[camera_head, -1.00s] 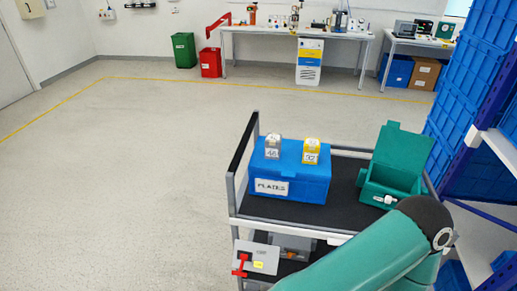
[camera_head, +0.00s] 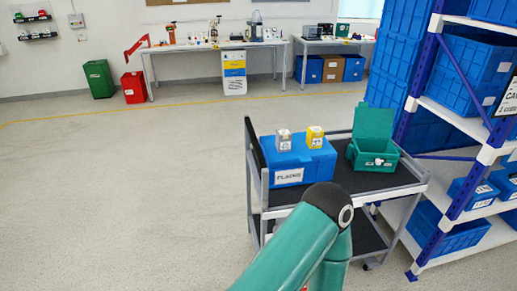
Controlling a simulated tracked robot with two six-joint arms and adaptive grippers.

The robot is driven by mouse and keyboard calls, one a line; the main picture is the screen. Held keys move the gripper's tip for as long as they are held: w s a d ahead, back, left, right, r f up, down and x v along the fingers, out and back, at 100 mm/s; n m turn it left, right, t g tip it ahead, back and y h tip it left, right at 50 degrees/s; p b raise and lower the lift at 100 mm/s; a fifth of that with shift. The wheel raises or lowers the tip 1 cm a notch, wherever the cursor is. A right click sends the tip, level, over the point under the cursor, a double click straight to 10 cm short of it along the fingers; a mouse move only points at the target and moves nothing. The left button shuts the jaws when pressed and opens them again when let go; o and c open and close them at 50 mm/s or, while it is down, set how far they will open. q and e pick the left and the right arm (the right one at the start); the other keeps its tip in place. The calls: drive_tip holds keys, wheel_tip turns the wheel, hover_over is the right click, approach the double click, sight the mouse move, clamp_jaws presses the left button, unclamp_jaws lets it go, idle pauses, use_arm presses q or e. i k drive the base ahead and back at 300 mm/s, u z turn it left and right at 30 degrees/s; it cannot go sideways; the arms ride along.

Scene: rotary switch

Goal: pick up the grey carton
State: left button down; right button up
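The blue box rests on the top shelf of a cart (camera_head: 365,182). One of my teal arms rises from the bottom edge in front of the cart, with its dark joint near the blue box's lower right. Neither gripper shows in this view.
An open green box (camera_head: 372,148) sits on the cart's right side. A blue shelving rack (camera_head: 438,130) with blue crates stands right of the cart. The floor left of the cart is clear. A workbench (camera_head: 212,48) and green and red bins stand at the back.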

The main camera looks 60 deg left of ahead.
sight(283, 137)
drive_tip(key=u, duration=0.1)
drive_tip(key=k, duration=0.4)
drive_tip(key=z, duration=0.45)
drive_tip(key=i, duration=0.15)
drive_tip(key=u, duration=3)
drive_tip(key=i, duration=0.95)
drive_tip(key=z, duration=0.3)
